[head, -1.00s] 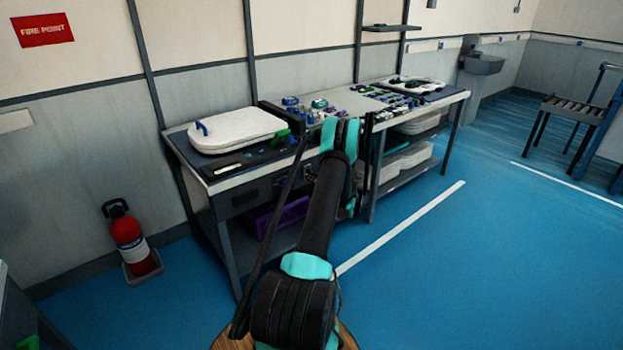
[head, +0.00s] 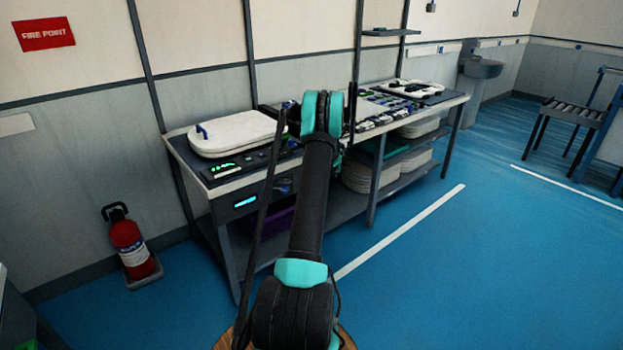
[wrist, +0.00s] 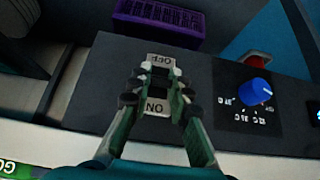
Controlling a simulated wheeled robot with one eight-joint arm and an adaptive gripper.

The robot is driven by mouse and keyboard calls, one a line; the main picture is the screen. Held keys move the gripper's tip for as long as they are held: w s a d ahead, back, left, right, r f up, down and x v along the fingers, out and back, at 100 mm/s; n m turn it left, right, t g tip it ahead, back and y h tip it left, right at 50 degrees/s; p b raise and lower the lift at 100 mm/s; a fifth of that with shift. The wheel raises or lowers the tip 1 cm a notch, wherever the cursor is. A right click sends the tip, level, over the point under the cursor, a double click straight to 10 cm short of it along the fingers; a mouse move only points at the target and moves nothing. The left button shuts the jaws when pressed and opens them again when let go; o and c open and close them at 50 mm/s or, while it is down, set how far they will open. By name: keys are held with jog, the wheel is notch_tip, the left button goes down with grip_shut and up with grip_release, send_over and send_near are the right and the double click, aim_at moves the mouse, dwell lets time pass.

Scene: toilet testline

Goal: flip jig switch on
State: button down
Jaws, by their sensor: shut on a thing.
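In the wrist view my gripper (wrist: 160,88) is shut on the jig switch (wrist: 159,78), a small dark part between the fingertips. The switch sits on a dark panel (wrist: 100,80), between an upside-down OFF label (wrist: 159,60) at the top and an upside-down ON label (wrist: 157,106) nearer me. The fingers partly hide the switch, so its exact tilt is hard to tell. In the head view the panel on the bench front shows a lit cyan display (head: 245,202), and the black unit on the bench top shows green lights (head: 224,167). My arm hides the gripper there.
A blue knob (wrist: 254,91) and a red button (wrist: 258,61) are right of the switch. A purple crate (wrist: 160,20) is below the panel. A white lid (head: 235,133) lies on the bench top. A fire extinguisher (head: 131,243) stands left. The floor right of the bench is clear.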

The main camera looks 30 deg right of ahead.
dwell(0.4)
jog(key=c, duration=1.4)
grip_release()
jog(key=shift+r, duration=0.1)
jog(key=v, duration=1.2)
jog(key=shift+w, duration=0.2)
